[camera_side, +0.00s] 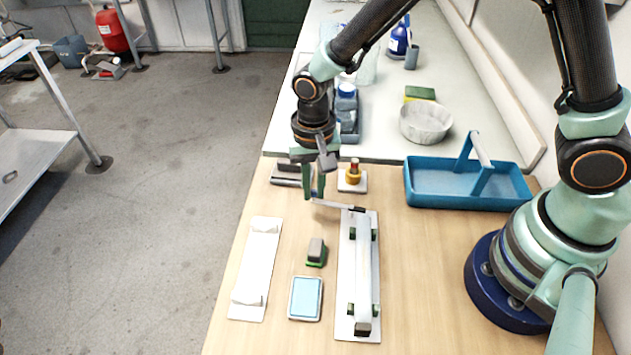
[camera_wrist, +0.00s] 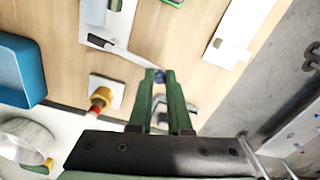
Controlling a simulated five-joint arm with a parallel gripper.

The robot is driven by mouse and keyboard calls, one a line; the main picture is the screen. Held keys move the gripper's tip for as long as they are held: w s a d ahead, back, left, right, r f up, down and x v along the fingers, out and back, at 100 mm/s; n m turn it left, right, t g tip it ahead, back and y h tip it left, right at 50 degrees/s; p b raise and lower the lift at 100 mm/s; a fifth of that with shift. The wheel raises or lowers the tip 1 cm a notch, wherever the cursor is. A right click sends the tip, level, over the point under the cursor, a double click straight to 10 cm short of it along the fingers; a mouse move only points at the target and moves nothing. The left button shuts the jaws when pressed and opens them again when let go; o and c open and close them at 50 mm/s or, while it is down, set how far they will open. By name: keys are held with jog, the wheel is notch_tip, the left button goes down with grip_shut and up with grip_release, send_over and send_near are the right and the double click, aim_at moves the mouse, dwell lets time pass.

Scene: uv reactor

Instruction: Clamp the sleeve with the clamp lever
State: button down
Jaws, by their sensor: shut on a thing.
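The sleeve (camera_side: 363,275) is a long pale tube lying in dark green supports on a white base plate (camera_side: 344,322). Its end also shows at the top of the wrist view (camera_wrist: 95,12). The clamp lever (camera_side: 336,206) is a thin pale bar at the far end of the sleeve, with a dark end by the plate. It sticks out to the left, across the sleeve's line, and also shows in the wrist view (camera_wrist: 128,54). My gripper (camera_side: 314,195) is shut on the lever's free end, where a small blue piece shows between the green fingertips (camera_wrist: 159,76).
A white rack (camera_side: 262,255), a blue-topped tray (camera_side: 305,298) and a grey-green block (camera_side: 316,251) lie left of the sleeve. A yellow-red knob (camera_side: 353,174) stands beyond the lever. A blue carrier (camera_side: 425,205) stands right. Wood right of the base plate is clear.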

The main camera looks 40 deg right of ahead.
jog(key=shift+d, duration=0.1)
jog(key=d+m, duration=0.1)
jog(key=m, duration=0.1)
jog(key=w+d+m, duration=0.1)
jog(key=m, duration=0.1)
jog(key=shift+w+d+r+m, duration=0.1)
jog(key=shift+d+m, duration=0.45)
jog(key=shift+m, duration=0.3)
jog(key=shift+w+d+m, duration=0.1)
jog(key=shift+d+m, duration=0.4)
jog(key=shift+m, duration=0.35)
jog(key=shift+d, duration=0.1)
jog(key=c, duration=0.9)
grip_release()
jog(key=shift+o, duration=0.2)
notch_tip(320, 180, up, 12)
